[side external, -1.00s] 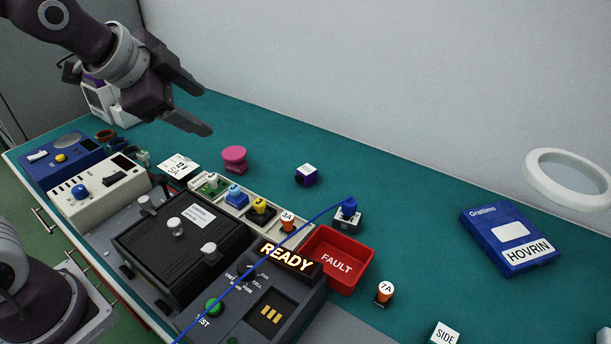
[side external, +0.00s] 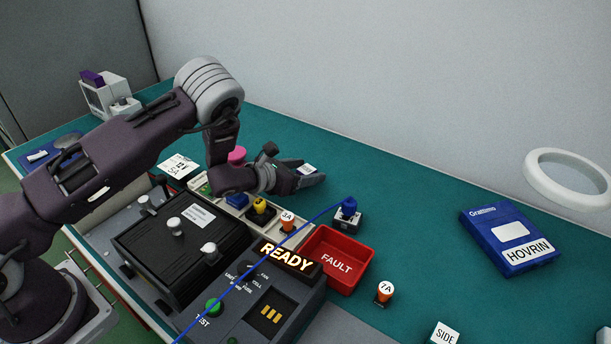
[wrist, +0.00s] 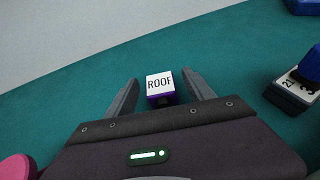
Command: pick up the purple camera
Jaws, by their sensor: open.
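The purple camera (wrist: 159,84) is a small cube with a white top label reading ROOF. In the wrist view it sits on the teal bench top between the two fingers of my gripper (wrist: 160,78), with a gap on each side. In the side view my gripper (side external: 308,178) is low over the bench behind the component rail, its fingers open around the camera. There only the camera's pale top (side external: 307,169) shows; a finger hides the rest.
A pink knob-shaped object (side external: 237,156) is close to my wrist. A blue-knobbed block (side external: 348,221) with a blue cable stands to the right. The red FAULT bin (side external: 337,283) and black fixture (side external: 183,240) are in front. Bench behind the camera is clear.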

